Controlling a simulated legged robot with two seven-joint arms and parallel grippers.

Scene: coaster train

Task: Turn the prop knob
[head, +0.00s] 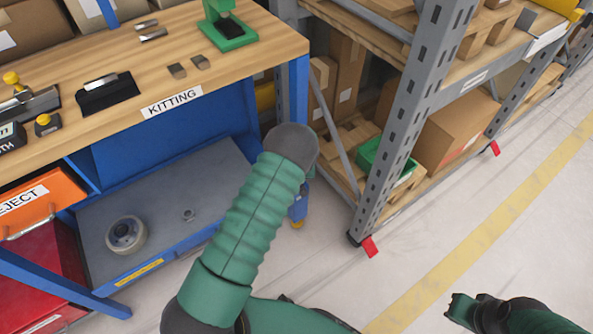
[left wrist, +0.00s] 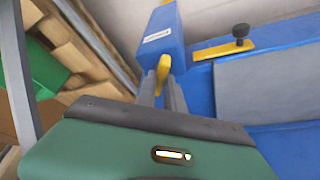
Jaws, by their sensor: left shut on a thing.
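In the left wrist view a yellow knob or lever (left wrist: 163,68) stands at the lower end of a blue block with a white label (left wrist: 160,40). My left gripper (left wrist: 161,84) is shut on this yellow piece, its two grey fingers on either side of it. The fingers hide its lower part. In the head view my green arm hides the left gripper.
The kitting bench (head: 235,75) has a blue frame and a lower grey shelf (head: 165,235) with a tape roll (head: 126,234). A grey rack (head: 405,120) with boxes and a green bin (head: 372,158) stands close on the right. Floor (head: 440,240) beyond is clear.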

